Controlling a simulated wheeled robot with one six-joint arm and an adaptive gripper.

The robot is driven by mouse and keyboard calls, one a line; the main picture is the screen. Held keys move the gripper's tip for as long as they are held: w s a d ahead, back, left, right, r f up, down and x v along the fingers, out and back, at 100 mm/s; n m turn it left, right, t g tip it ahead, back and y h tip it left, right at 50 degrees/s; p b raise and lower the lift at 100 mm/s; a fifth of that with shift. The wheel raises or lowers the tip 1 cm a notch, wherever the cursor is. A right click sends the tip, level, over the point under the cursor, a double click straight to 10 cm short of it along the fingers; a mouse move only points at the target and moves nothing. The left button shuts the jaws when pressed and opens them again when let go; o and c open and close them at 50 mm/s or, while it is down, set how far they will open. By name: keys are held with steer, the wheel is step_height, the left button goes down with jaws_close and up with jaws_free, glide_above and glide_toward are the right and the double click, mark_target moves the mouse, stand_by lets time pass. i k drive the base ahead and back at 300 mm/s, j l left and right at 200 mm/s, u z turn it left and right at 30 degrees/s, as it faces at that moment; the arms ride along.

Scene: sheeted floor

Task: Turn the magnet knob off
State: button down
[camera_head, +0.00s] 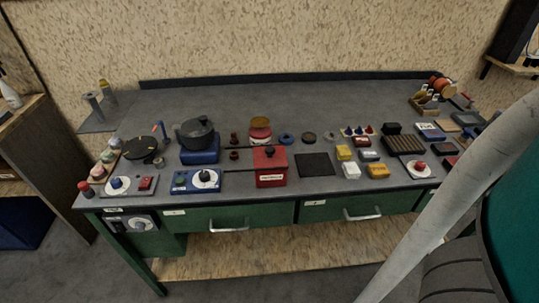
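Several knobs show on the workbench, and no label that I can read tells which is the magnet knob. A dark knob (138,224) is on a panel on the bench's front, below the top. A red knob (420,165) sits on a white plate at the right. Knob settings are too small to tell. My gripper is not in view.
The grey bench top (300,98) is clear along the back. A dark pot (197,131) on a blue base, a red box (270,172), a black mat (315,164) and yellow and white blocks (378,171) crowd the front. Drawer handles (229,229) stick out below.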

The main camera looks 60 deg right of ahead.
mark_target(420, 166)
steer(key=z, duration=2.1)
steer(key=j+z, duration=0.1)
steer(key=j, duration=0.85)
steer(key=k+j+z, duration=0.15)
steer(key=j, duration=0.75)
steer(key=i, duration=0.05)
